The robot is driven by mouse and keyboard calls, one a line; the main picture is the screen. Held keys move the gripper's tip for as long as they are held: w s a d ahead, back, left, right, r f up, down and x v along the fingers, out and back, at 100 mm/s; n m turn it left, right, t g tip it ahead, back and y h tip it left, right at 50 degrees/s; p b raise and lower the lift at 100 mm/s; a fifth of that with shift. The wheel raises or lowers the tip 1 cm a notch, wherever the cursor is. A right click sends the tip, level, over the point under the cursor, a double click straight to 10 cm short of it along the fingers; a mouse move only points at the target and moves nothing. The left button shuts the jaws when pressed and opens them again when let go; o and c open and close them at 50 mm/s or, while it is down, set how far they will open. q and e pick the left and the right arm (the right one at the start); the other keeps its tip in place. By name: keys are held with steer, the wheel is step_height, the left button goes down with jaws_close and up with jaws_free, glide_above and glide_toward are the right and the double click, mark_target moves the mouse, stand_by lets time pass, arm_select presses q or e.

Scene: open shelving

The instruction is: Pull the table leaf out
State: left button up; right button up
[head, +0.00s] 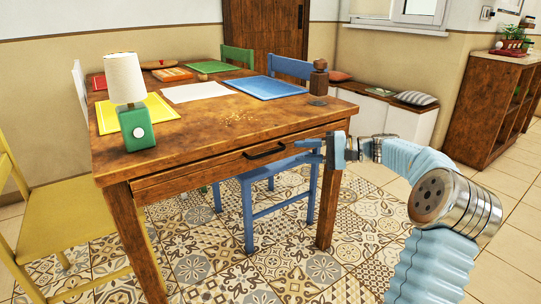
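The wooden table (205,138) stands left of centre. Its front has a wooden leaf panel (190,179) under the top, with a black bar handle (264,152). The panel looks about flush with the table front. My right gripper (310,146) is at the right part of the table front, pointing left, a short gap to the right of the handle and apart from it. It is small here and its fingers blend with the blue chair behind, so its opening is unclear. My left gripper is out of view.
A green lamp (136,128), yellow mat (165,108), blue mat (266,87) and a brown pepper mill (319,78) are on the table. A blue chair (284,211) is tucked under it; a yellow chair (70,215) stands left. Tiled floor in front is clear.

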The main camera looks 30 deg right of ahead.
mark_target(273, 153)
steer(key=x, duration=1)
jaws_close()
